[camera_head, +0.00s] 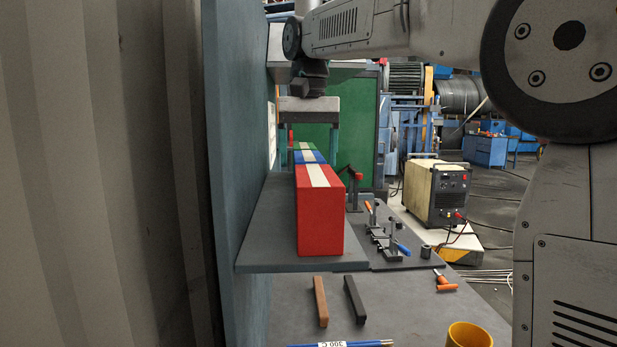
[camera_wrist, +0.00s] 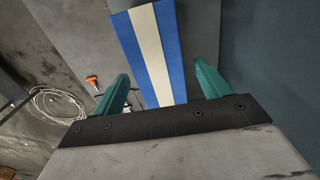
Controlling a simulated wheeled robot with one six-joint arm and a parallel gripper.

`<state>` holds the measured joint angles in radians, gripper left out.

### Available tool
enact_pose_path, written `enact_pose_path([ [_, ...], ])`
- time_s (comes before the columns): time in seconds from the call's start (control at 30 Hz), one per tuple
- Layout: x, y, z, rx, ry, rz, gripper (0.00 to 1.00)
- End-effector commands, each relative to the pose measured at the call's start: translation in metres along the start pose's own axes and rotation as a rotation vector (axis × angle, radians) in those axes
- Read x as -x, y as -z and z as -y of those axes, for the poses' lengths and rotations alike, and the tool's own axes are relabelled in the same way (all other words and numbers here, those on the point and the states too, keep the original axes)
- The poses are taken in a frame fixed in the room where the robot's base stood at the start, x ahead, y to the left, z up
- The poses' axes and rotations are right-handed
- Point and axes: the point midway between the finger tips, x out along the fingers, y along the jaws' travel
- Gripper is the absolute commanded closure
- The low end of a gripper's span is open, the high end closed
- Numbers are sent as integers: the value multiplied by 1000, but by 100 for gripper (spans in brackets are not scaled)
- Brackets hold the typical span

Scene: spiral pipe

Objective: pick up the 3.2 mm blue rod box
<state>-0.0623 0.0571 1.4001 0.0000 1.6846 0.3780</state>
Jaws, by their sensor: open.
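The blue rod box (camera_head: 307,157) with a cream stripe on top stands on a grey shelf (camera_head: 275,235). It is between a red box (camera_head: 320,220) in front and a green box (camera_head: 303,145) behind, and the red box hides most of it. My gripper (camera_head: 309,150) points down over the row with its two fingers apart. In the wrist view, the blue box (camera_wrist: 128,38) reaches in between the open teal fingers (camera_wrist: 160,72). A gap shows at each side, wider on the right, and neither finger visibly touches it. Its height above the box is unclear.
A dark blue-grey panel (camera_head: 235,150) stands close left of the shelf. Clamps (camera_head: 390,240) stand right of the shelf. Below lie a brown bar (camera_head: 320,301), a black bar (camera_head: 354,299) and blue rods (camera_head: 340,344), near a yellow cup (camera_head: 469,336).

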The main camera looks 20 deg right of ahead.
Motion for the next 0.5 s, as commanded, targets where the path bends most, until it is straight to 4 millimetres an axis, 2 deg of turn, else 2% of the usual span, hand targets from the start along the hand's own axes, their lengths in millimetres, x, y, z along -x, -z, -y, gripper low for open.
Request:
enact_pose_path([
  [0.1,-8,-1,1,1,0,0,25],
  [0.3,-9,-1,1,2,0,-1,25],
  [0.33,-9,-1,1,2,0,-1,27],
  [0.5,-9,-1,1,2,0,0,75],
])
